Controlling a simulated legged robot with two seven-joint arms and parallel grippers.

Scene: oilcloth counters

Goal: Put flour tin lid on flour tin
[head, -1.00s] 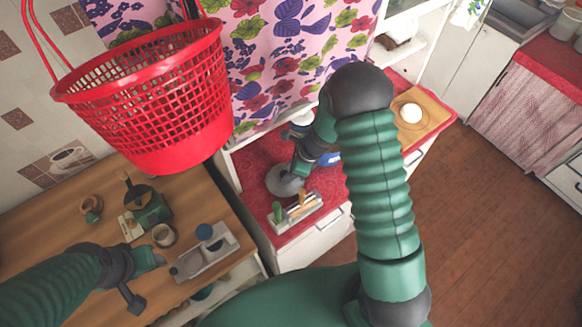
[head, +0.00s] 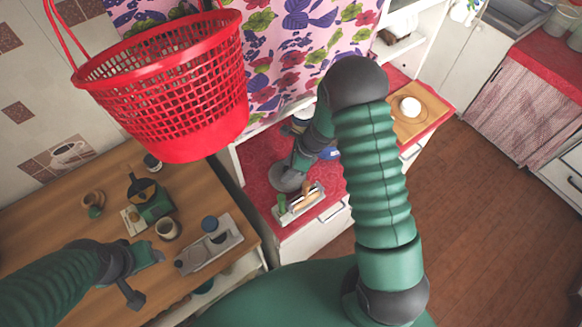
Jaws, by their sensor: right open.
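My right gripper (head: 287,179) is grey, seen from above and partly hidden by its own arm. It is low over the red counter, behind a small tray, and is open.
A red basket (head: 170,90) hangs at upper left. The wooden counter (head: 60,210) holds a green grinder (head: 155,202), cups and a grey tray (head: 215,253). A small tray (head: 300,205) sits at the red counter's front edge. A floral curtain (head: 300,40) hangs behind.

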